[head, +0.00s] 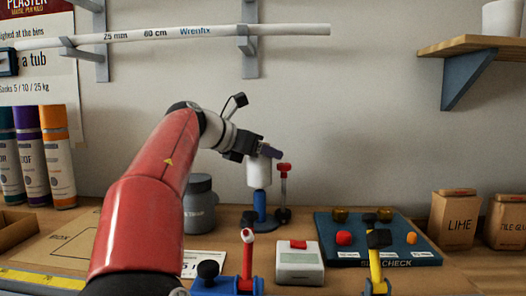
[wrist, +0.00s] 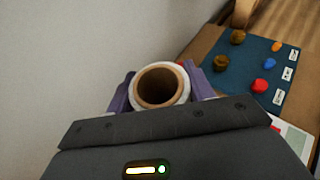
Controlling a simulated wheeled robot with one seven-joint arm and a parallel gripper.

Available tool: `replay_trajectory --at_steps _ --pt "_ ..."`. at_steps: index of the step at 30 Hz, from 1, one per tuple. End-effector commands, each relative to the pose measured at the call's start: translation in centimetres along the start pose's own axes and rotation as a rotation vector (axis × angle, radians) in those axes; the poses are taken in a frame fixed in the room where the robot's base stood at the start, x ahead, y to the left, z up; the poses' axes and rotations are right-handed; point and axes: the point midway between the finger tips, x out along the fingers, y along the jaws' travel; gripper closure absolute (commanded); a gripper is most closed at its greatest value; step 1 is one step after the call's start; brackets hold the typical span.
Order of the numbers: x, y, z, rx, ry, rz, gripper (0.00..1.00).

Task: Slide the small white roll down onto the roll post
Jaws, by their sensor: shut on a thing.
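The small white roll (head: 259,172) is upright between the purple fingers of my gripper (head: 267,151). In the wrist view the white roll (wrist: 185,97) shows from above, with a brown core and a finger of my gripper (wrist: 160,90) on each side. The blue roll post (head: 261,207) stands directly below the roll in the head view, on a round base on the bench. The roll's lower edge meets the post's visible top in the picture. I cannot tell whether the post's tip is inside the core, as the core looks dark.
A red-topped stand (head: 284,185) is close on the right of the roll. A grey tub (head: 199,206) stands to the left. A blue check board (head: 340,258) with coloured pieces lies right. A white box (head: 299,265) and clamps are in front.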

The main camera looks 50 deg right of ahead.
Motion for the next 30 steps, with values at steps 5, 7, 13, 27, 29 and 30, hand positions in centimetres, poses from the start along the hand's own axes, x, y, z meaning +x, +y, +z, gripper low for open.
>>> replay_trajectory --at_steps 5,7,13,27,29,30 --pt "0.0 0.0 0.1 0.000 -0.001 0.001 0.74" --pt "0.0 0.0 0.1 0.000 -0.001 0.000 0.74" --pt "0.1 0.0 -0.1 0.000 -0.001 0.000 0.74" --pt "0.5 0.0 -1.1 0.001 0.000 0.001 0.42" --pt "0.5 0.0 -1.1 0.001 0.000 0.000 0.34" --pt "0.5 0.0 -1.1 0.001 0.000 0.000 0.29"
